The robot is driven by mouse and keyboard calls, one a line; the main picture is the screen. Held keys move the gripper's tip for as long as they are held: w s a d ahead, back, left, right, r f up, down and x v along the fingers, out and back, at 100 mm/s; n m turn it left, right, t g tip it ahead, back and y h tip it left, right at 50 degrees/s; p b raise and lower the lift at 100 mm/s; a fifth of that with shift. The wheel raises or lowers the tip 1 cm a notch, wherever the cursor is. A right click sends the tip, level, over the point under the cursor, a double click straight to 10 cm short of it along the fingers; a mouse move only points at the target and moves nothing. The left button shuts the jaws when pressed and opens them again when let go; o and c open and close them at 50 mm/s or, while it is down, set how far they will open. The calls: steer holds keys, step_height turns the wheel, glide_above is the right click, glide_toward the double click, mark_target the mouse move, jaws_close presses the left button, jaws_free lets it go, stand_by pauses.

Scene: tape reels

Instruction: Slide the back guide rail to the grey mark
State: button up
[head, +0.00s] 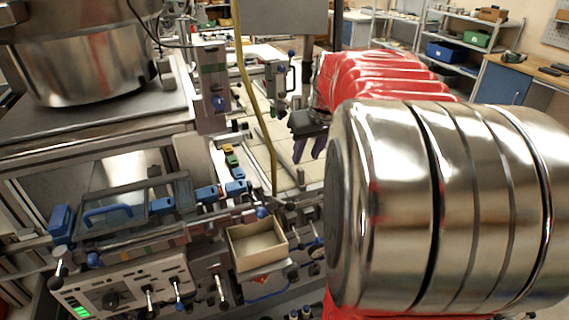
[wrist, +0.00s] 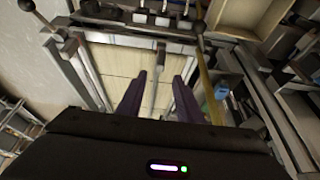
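My gripper (head: 308,155) shows in the head view with its purple fingers pointing down, above the far part of the pale belt (head: 262,158). In the wrist view my gripper (wrist: 161,77) has its two fingers well apart. A thin grey bar (wrist: 158,78) lies in the gap between them in that picture, over the pale belt surface. Whether this bar is the back guide rail, and whether the fingers are beside it or above it, I cannot tell. I cannot make out the grey mark. My arm hides the right side of the belt in the head view.
A yellow hose (head: 259,125) hangs down over the belt, left of my gripper. An open cardboard box (head: 257,246) stands on the near side of the machine. Blue and green blocks lie on the belt's left. A control panel (head: 122,297) is at the lower left.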

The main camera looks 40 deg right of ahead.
mark_target(301, 169)
steer(key=x, duration=0.8)
steer(key=shift+w+f, duration=0.15)
steer(key=shift+f, duration=0.1)
steer(key=shift+c, duration=0.5)
jaws_close()
